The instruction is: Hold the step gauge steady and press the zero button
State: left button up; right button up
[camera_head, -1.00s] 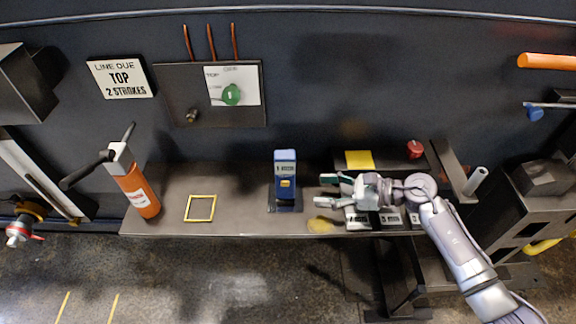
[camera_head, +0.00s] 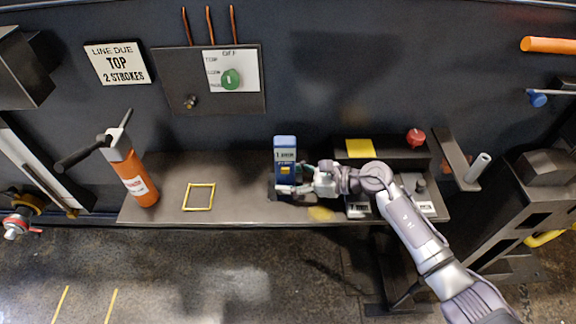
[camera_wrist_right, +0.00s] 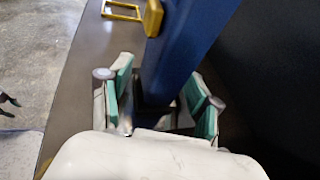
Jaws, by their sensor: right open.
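The step gauge (camera_head: 285,152) is a blue upright block with a pale label and a small yellow button (camera_head: 285,170) on its front. It stands on a dark base on the bench. My right gripper (camera_head: 295,182) is at its lower right side. In the right wrist view the blue gauge (camera_wrist_right: 185,50) rises between the open green-padded fingers of the right gripper (camera_wrist_right: 160,95), one on each side, with gaps visible. The yellow button (camera_wrist_right: 153,18) sticks out above the left finger there. My left gripper is not in view.
A yellow square frame (camera_head: 199,197) lies on the bench to the left, near an orange bottle-like tool (camera_head: 136,180). A red knob (camera_head: 415,137) and a yellow pad (camera_head: 360,148) sit on a dark block to the right. Labelled blocks lie near my right arm.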

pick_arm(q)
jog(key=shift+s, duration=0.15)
pick_arm(e)
jog(key=shift+c, duration=0.3)
jog(key=c, duration=0.3)
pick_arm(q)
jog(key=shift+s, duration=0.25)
pick_arm(e)
jog(key=c, duration=0.6)
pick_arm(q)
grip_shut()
